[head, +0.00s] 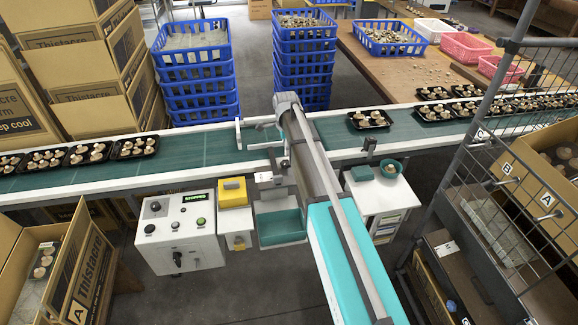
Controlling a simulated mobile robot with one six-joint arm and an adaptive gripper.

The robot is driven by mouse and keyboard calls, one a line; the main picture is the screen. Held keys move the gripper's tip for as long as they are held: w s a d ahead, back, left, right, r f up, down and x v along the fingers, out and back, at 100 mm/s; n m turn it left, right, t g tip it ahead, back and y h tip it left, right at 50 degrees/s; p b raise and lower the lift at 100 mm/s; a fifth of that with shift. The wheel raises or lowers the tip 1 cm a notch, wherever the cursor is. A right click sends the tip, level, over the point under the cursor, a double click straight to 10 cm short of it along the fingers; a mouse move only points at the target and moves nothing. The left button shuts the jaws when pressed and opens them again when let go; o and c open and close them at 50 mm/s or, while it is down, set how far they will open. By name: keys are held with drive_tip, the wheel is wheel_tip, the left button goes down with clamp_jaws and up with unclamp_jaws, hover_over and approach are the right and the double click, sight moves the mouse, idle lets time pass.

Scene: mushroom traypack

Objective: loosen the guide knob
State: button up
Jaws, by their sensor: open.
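My arm reaches over the green conveyor belt (205,146) from the lower right. My gripper (258,124) is open at its far end, pointing left above the belt. A pale upright guide post (238,134) stands on the belt just left of my gripper. A dark bracket (370,145) stands on the belt's near edge, right of my arm. Which small part is the guide knob is too small to tell, and my arm hides some of the near edge. No contact between my gripper and the guide can be made out.
A white control box (190,238) below the belt reads STOPPED. Mushroom trays (134,147) sit on the belt's left, and another tray (369,119) lies right of my arm. Blue crates (304,60) stand behind. A wire rack (478,140) stands at right.

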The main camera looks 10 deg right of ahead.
sight(286, 162)
drive_tip(key=shift+f+b, duration=3.5)
drive_tip(key=shift+f, duration=0.25)
drive_tip(key=c, duration=1.1)
drive_tip(key=shift+d, duration=0.3)
drive_tip(key=shift+c, duration=0.2)
drive_tip(key=shift+a, duration=0.25)
